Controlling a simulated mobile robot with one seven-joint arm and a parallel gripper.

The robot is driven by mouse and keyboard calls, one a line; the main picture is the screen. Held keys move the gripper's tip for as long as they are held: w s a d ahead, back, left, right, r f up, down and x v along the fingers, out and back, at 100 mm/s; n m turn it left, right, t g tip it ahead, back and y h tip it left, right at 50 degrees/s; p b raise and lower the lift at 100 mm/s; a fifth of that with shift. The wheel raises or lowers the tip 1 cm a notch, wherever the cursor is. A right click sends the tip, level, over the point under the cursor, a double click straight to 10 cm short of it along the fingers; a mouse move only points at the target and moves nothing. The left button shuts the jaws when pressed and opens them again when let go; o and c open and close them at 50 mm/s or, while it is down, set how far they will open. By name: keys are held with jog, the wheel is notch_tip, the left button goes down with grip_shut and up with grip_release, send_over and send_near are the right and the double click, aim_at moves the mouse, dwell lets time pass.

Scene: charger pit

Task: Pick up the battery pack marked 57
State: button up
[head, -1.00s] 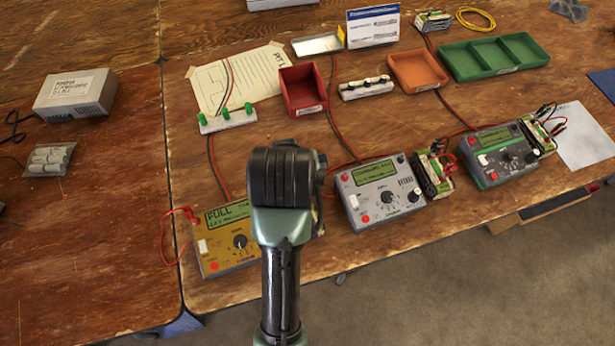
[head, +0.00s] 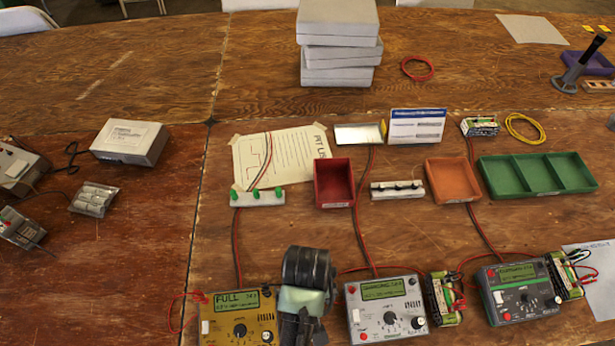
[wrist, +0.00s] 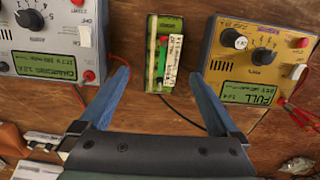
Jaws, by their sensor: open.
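A green battery pack with a pale label strip (wrist: 160,55) stands between the two nearest chargers in the wrist view. Its number is too small to read. My gripper (wrist: 160,80) is open, with its blue fingers spread to either side of the pack's near end; nothing is held. In the head view my arm hides this pack. Other battery packs stand beside the grey charger (head: 442,300), beside the right charger (head: 565,276) and at the back (head: 480,126); their marks are not readable.
The yellow charger (head: 238,318) reading FULL and the grey charger (head: 387,308) reading CHARGING flank my gripper closely. Red and black leads cross the table nearby. A red bin (head: 334,166), an orange bin and a green tray (head: 530,192) stand farther back.

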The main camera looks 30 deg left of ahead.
jog(key=shift+s+f, duration=0.2)
jog(key=shift+f, duration=0.4)
jog(key=f, duration=0.4)
jog(key=shift+s+d+f, duration=0.15)
jog(key=shift+s+f, duration=0.05)
grip_shut()
jog(key=shift+w+r, duration=0.1)
